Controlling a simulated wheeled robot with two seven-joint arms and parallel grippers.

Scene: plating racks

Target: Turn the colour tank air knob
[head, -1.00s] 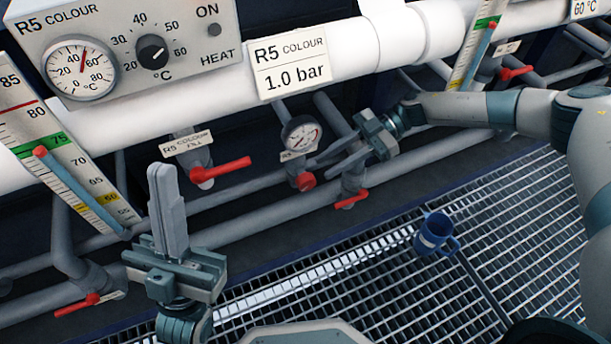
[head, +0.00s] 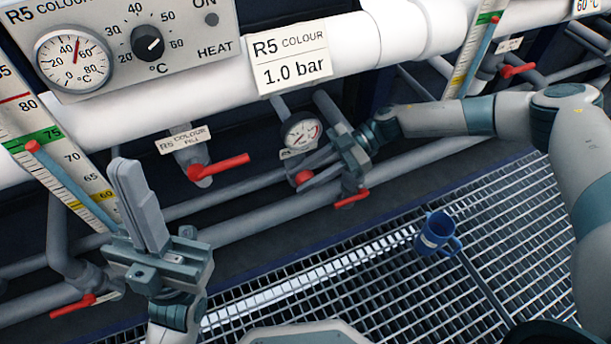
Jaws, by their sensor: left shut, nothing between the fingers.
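The round red air knob (head: 304,178) sits on the pipe below a small pressure gauge (head: 300,132) under the R5 COLOUR 1.0 bar sign (head: 288,60). My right gripper (head: 299,176) reaches in from the right. Its two fingers are apart, one above and one below the knob in the picture, and partly cover it. I cannot tell whether they touch it. My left gripper (head: 128,178) is shut and empty, pointing up in front of the level scale at the left.
Red lever valves stand on the pipes: the R5 COLOUR FILL lever (head: 218,167), one below the gauge (head: 352,198) and one at lower left (head: 72,306). A blue mug (head: 437,234) stands on the floor grating (head: 330,300). The heater panel (head: 115,75) is at upper left.

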